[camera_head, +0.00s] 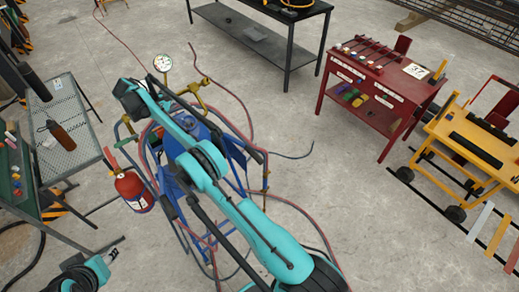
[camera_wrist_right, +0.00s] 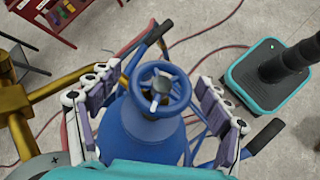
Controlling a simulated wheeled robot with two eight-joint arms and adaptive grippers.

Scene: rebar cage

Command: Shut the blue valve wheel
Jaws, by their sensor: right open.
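The blue valve wheel (camera_wrist_right: 184,88) sits on top of a blue gas cylinder (camera_wrist_right: 140,140) in the right wrist view, with a pale hub at its middle. My right gripper (camera_wrist_right: 158,79) is open, with one finger on each side of the wheel and visible gaps between fingers and rim. In the head view my teal right arm reaches over the blue cylinder cart (camera_head: 190,140) and hides the wheel.
A brass regulator (camera_wrist_right: 14,100) is close beside the gripper, and a pressure gauge (camera_head: 162,63) stands up behind my arm. Red hoses surround the cart. A fire extinguisher (camera_head: 131,190) is at its left. A red tool table (camera_head: 375,115) and yellow cart (camera_head: 470,140) stand right, with open floor between.

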